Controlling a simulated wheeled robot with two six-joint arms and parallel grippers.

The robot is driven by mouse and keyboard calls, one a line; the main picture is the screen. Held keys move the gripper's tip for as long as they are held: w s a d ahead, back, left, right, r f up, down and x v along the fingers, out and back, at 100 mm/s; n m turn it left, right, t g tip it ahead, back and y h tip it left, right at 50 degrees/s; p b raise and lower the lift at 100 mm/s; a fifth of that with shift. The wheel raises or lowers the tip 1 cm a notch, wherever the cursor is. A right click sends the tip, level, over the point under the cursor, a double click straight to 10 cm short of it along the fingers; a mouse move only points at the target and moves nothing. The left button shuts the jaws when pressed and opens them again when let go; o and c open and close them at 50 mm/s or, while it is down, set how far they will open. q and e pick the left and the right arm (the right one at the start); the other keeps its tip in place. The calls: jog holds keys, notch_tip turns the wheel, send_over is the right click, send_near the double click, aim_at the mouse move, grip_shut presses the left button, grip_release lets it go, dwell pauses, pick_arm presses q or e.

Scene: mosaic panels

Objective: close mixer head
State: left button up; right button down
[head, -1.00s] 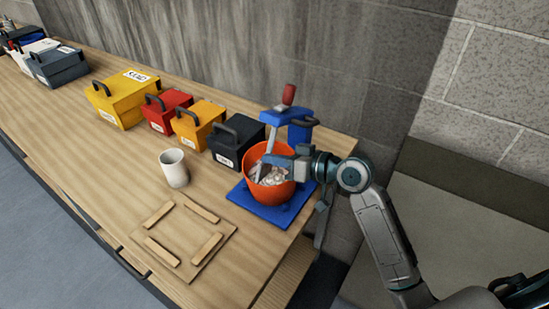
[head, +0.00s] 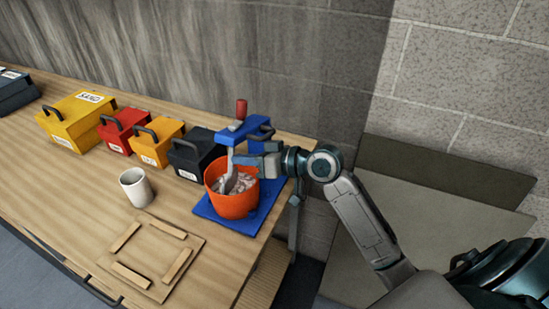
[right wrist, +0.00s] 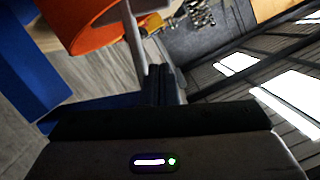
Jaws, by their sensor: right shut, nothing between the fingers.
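The mixer has a blue base (head: 212,214), an orange bowl (head: 232,204) with pale lumpy contents, and a blue head (head: 246,131) with a red knob (head: 241,109) on top. A grey beater (head: 231,168) hangs from the head into the bowl. Whether the head is fully down I cannot tell. My right gripper (head: 238,159) is shut and empty, below the head and over the bowl's rim, close to the beater; contact is unclear. The right wrist view shows the shut fingers (right wrist: 160,84) next to the beater (right wrist: 134,38), with the bowl (right wrist: 82,22) beyond. My left gripper is out of view.
Black (head: 198,152), orange (head: 157,142), red (head: 124,130) and yellow (head: 80,119) boxes with handles stand left of the mixer. A white cup (head: 136,187) and a wooden frame board (head: 150,255) sit in front. A stone wall (head: 330,60) is behind.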

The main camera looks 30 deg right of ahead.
aim_at(244, 134)
jog(key=shift+f+b+v, duration=0.25)
jog(key=shift+b+v, duration=0.1)
jog(key=shift+v, duration=0.7)
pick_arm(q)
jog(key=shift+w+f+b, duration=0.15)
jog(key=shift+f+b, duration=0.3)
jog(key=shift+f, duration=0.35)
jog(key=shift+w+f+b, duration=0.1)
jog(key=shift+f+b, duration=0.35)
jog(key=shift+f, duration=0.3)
pick_arm(e)
jog(key=shift+v, duration=2.95)
